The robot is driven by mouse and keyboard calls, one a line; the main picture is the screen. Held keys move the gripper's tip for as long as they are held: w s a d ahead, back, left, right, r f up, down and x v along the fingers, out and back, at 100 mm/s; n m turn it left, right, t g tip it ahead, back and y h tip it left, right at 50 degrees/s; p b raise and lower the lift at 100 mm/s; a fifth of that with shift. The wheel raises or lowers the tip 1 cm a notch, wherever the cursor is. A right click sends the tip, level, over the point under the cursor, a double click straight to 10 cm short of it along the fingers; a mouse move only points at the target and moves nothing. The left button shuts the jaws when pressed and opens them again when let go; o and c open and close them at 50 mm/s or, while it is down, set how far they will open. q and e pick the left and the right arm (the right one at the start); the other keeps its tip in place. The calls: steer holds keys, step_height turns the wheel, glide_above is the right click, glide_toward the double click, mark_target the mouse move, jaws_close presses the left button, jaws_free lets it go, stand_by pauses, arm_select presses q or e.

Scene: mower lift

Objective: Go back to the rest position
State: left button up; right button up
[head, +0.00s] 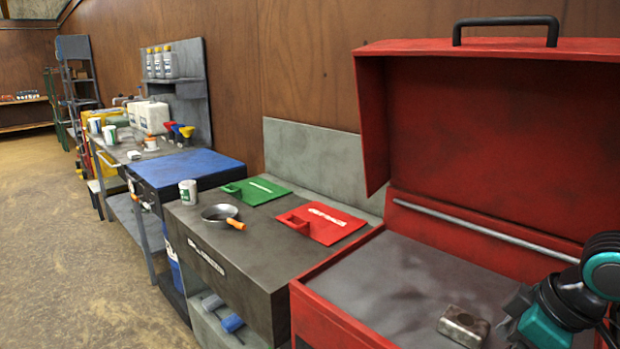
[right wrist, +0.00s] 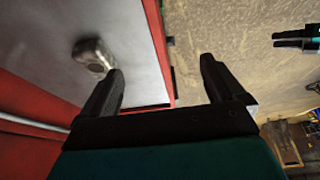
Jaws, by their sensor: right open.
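My right gripper (head: 512,325) is at the lower right of the head view, over the front right part of the open red chest. In the right wrist view its two dark fingers (right wrist: 160,80) are spread apart with nothing between them. A worn metal block (head: 463,325) lies on the chest's grey floor, left of the gripper and apart from it. The block also shows in the right wrist view (right wrist: 93,57), close to one fingertip. A dark gripper-like part at the right wrist view's upper right (right wrist: 298,40) looks like my left gripper; its jaws are too small to judge.
The red chest (head: 340,318) has its lid (head: 480,120) raised. Left of it a dark bench (head: 260,270) bears a pan (head: 221,213), a can (head: 188,192), and green (head: 256,190) and red (head: 325,222) plates. A blue-topped cabinet (head: 190,166) stands beyond. Floor (head: 70,250) at left is clear.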

steer(key=s+a+f+m, duration=0.1)
steer(key=s+a+f, duration=0.6)
steer(key=a+f, duration=0.45)
steer(key=s+d+f+m+h, duration=0.35)
steer(key=s+m, duration=0.25)
steer(key=s, duration=0.4)
steer(key=w+a+f+n+t+y, duration=0.1)
steer(key=w+a+f+t+y, duration=0.1)
steer(key=w+f+t, duration=0.5)
step_height(320, 180, down, 3)
steer(key=shift+w+a+r, duration=0.2)
steer(key=shift+w+a, duration=0.45)
steer(key=shift+a, duration=0.25)
steer(key=shift+y, duration=0.25)
steer(key=shift+c, duration=0.4)
